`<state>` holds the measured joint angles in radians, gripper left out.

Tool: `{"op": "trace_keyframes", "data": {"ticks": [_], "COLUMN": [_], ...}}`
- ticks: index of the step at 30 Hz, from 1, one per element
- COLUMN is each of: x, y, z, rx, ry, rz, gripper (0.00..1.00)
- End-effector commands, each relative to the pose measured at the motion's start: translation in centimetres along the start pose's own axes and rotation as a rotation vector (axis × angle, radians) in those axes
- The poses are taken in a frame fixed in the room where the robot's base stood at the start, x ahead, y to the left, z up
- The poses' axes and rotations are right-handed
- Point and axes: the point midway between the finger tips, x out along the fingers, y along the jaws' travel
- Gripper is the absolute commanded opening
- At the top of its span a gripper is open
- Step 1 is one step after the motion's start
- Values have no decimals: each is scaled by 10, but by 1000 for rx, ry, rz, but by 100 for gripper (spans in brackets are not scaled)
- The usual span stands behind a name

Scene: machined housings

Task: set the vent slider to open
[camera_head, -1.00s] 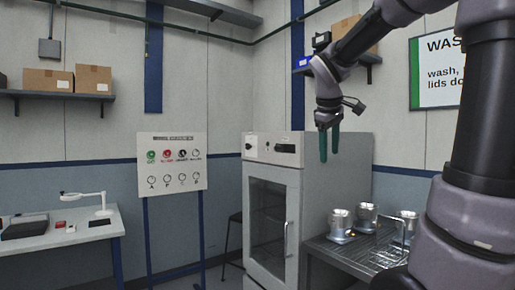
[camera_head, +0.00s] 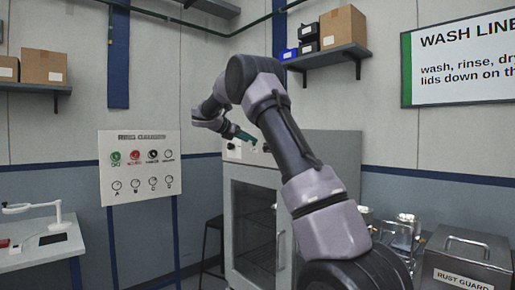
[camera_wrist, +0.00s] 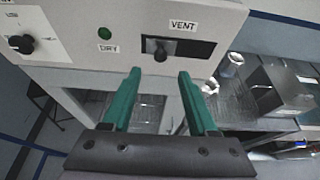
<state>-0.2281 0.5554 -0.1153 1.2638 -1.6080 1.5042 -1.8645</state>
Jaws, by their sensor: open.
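The vent slider (camera_wrist: 160,50) is a dark knob near the left end of a black slot under the VENT label (camera_wrist: 183,25), on the front panel of the drying cabinet (camera_head: 250,215). My gripper (camera_wrist: 159,75) is open and empty, its two green fingers pointing at the panel. In the wrist view the knob lies between and just beyond the fingertips; I cannot tell that anything touches. In the head view my gripper (camera_head: 247,137) is at the cabinet's top front, and my arm covers part of the cabinet; the slider is not clear there.
A round black knob (camera_wrist: 20,45) and a green DRY lamp (camera_wrist: 104,33) sit left of the slot. Metal cups (camera_head: 407,224) and a RUST GUARD box (camera_head: 465,262) stand right of the cabinet. A control board (camera_head: 140,167) stands to the left.

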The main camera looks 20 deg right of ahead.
Motion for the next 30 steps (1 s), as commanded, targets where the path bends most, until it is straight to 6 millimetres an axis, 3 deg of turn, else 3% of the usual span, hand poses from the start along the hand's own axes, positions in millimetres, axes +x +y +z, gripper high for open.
{"op": "trace_keyframes", "data": {"ticks": [12,18,27,30], "x": [77,92,94,93], "y": [-1,-1,-1,-1], "z": [-1,-1,-1,-1], "rx": [2,2,2,3], "ry": [3,3,3,3], "rz": [-3,0,0,0], "gripper": [59,59,59,21]}}
